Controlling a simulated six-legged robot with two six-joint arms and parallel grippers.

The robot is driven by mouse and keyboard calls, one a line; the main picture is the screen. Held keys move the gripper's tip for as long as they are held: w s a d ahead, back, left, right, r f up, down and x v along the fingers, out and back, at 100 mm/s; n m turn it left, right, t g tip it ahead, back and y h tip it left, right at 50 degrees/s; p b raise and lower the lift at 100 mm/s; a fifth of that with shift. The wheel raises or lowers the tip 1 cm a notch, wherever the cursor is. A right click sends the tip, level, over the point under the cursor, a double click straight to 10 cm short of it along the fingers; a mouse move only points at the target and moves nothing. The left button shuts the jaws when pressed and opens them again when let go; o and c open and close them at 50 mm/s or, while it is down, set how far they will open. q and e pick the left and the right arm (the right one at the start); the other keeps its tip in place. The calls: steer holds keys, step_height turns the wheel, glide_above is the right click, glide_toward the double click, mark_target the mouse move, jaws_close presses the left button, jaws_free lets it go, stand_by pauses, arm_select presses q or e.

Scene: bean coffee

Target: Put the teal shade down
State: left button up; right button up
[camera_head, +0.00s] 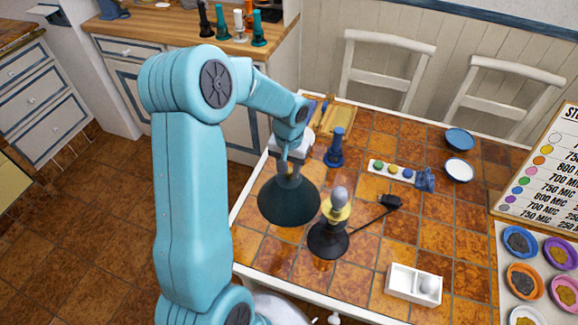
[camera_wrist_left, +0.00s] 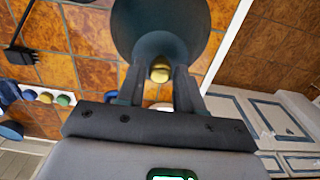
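The dark teal shade (camera_head: 289,203) hangs wide end down below my left gripper (camera_head: 290,165), over the left side of the tiled table. In the left wrist view the shade (camera_wrist_left: 160,22) is beyond my left gripper (camera_wrist_left: 158,85), whose two fingers are shut on its narrow top around a brass-coloured knob (camera_wrist_left: 160,70). Whether the rim touches the table is hard to tell. Just right of the shade stands a lamp base (camera_head: 328,240), black with a yellow collar (camera_head: 336,210) and a pale bulb (camera_head: 339,196) on top, uncovered. My right gripper is not in view.
A black cord runs from the lamp base to a black block (camera_head: 390,202). A blue grinder-like object (camera_head: 336,147), a white strip (camera_head: 378,169) with coloured pieces, two bowls (camera_head: 459,139) and a white divided box (camera_head: 414,284) stand on the table. Tiles at the right middle are clear.

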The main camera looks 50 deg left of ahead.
arm_select(q)
steer(key=shift+o, duration=0.6)
steer(key=shift+r, duration=0.15)
step_height(320, 180, up, 12)
stand_by(0.5)
